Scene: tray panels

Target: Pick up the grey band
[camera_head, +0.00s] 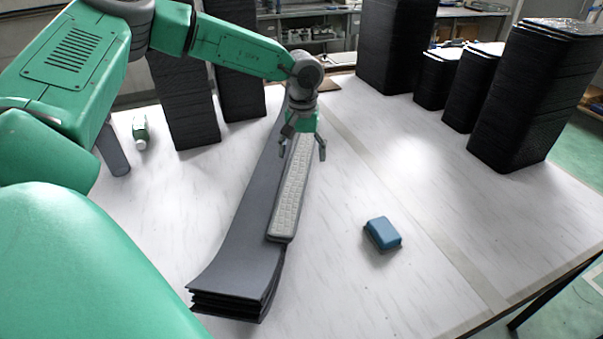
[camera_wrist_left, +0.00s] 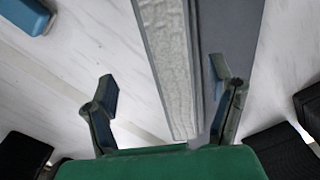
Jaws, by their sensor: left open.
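Two long grey pieces could be the grey band. One is a stack of long dark grey strips (camera_head: 236,262), bent up at its near end; it shows in the left wrist view (camera_wrist_left: 232,40). The other is a narrow strip with a pale, textured top and darker grey edges (camera_head: 289,200), lying along the stack's right side; it also shows in the left wrist view (camera_wrist_left: 168,50). My left gripper (camera_head: 303,150) is open, pointing down over the far part of the textured strip. In the left wrist view its fingers (camera_wrist_left: 163,80) are spread either side of that strip, holding nothing. My right gripper is out of view.
A blue block (camera_head: 382,233) lies right of the strips. A green and white bottle (camera_head: 140,130) stands at the left. Tall black stacks (camera_head: 186,100) stand at the back left, others (camera_head: 530,95) at the back right. The white table (camera_head: 400,290) is clear at the front right.

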